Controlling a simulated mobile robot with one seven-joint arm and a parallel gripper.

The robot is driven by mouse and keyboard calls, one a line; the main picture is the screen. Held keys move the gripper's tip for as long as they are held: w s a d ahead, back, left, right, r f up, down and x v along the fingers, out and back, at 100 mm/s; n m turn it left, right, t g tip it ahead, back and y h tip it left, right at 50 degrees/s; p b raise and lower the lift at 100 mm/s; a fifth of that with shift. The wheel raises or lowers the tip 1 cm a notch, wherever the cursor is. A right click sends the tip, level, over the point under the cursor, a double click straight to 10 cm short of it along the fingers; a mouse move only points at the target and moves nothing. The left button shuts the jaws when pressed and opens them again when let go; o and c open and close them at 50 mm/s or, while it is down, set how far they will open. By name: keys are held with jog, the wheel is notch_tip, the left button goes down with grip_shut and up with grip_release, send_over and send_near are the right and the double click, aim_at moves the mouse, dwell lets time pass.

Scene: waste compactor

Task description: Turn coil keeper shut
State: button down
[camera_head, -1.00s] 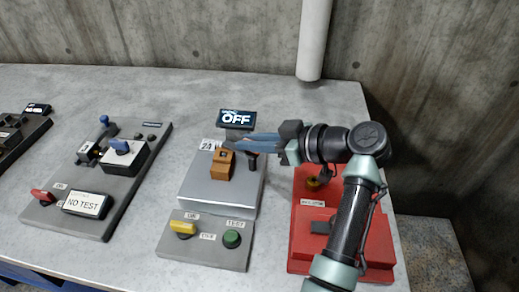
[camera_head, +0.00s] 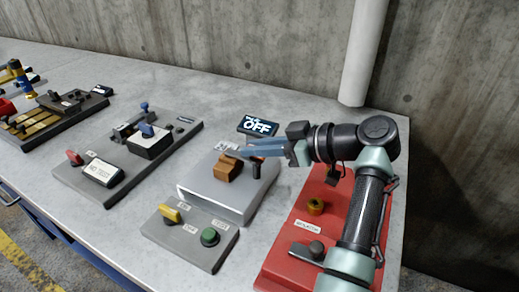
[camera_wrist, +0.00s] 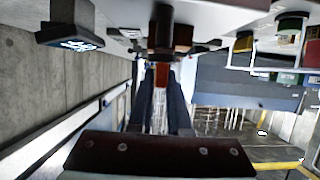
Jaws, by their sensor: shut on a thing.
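A grey box (camera_head: 205,191) on the bench carries an orange-brown block (camera_head: 226,169), which I take to be the coil keeper, and a small black upright handle beside it. My gripper (camera_head: 246,151) reaches in from the right, its long blue-grey fingers ending at the block's top. The exact contact is partly hidden.
In front is a grey panel with a yellow knob (camera_head: 171,212) and green button (camera_head: 210,237). A red panel (camera_head: 284,248) lies right under my arm. A grey switch board (camera_head: 118,184) is left. A white pipe (camera_head: 362,60) stands behind.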

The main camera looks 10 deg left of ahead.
jog(key=c, duration=0.9)
grip_release()
jog(key=shift+o, duration=0.2)
jog(key=v, duration=1.3)
jog(key=shift+a, duration=0.15)
